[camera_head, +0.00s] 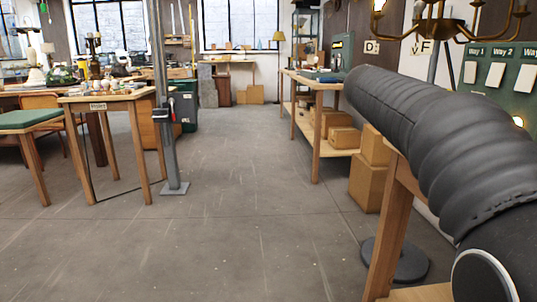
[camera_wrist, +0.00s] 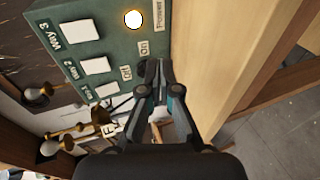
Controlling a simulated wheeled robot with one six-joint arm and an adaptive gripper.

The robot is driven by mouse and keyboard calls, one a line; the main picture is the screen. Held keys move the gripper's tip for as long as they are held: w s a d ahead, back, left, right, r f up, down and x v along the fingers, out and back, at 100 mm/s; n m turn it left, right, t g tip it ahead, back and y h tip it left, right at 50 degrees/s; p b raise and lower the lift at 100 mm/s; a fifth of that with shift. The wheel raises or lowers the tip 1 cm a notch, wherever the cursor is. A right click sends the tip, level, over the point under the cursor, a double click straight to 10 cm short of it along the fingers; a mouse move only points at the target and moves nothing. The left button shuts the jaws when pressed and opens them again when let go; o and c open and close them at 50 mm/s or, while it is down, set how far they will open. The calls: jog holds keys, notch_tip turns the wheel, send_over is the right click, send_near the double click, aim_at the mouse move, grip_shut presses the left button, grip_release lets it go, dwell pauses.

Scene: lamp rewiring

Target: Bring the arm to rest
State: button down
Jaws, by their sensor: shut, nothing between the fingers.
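My gripper (camera_wrist: 157,92) shows in the wrist view, its dark fingers together and nothing between them. It points toward the lower edge of a green switch panel and a pale wooden surface; I cannot tell how far off they are. In the head view my arm reaches in from the right edge in a black ribbed sleeve, and the gripper itself is out of that view.
The green panel (camera_head: 509,110) with white switches and a lit lamp stands at the right; the wrist view shows it too (camera_wrist: 98,45). A brass chandelier (camera_head: 440,28) hangs before it. A bench (camera_head: 317,84) with cardboard boxes (camera_head: 367,184) stands beyond my arm. The middle floor (camera_head: 230,190) is clear.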

jog(key=s+a+f+m+t+y, duration=0.1)
jog(key=s+a+f+y, duration=0.6)
jog(key=s+a+f, duration=0.4)
jog(key=s+a+f+t+y, duration=0.1)
jog(key=s+a+f+y, duration=0.6)
jog(key=f, duration=1.1)
jog(key=s+a, duration=0.4)
jog(key=s, duration=0.2)
jog(key=shift+s+f+m+t, duration=0.35)
jog(key=shift+s+m+t, duration=0.05)
